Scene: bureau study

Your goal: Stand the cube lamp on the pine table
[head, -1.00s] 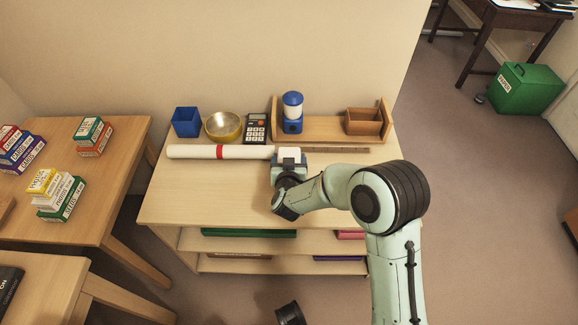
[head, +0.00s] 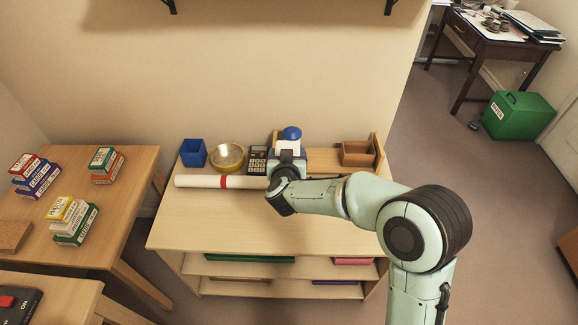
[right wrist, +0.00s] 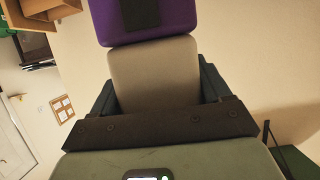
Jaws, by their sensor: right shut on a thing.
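The lamp (head: 291,134), blue-capped with a pale middle, stands at the back of the pale wooden shelf unit (head: 200,225), by the desk organiser. My right gripper (head: 288,157) reaches it from the front and is shut on it, hiding its lower part. In the right wrist view the lamp's pale body (right wrist: 155,72) sits between the fingers, with its purple-blue end (right wrist: 145,18) beyond. I cannot tell whether its base touches the top. Two light wood tables stand at the left, one farther back (head: 135,190) and one in front (head: 70,285); which is the pine table is unclear. My left gripper is out of view.
A white roll (head: 200,181), blue cup (head: 193,153), bowl (head: 227,156) and calculator (head: 257,160) lie left of the lamp. The wooden organiser (head: 358,152) is at its right. Card boxes (head: 75,220) occupy parts of the back left table. The shelf unit's front top is clear.

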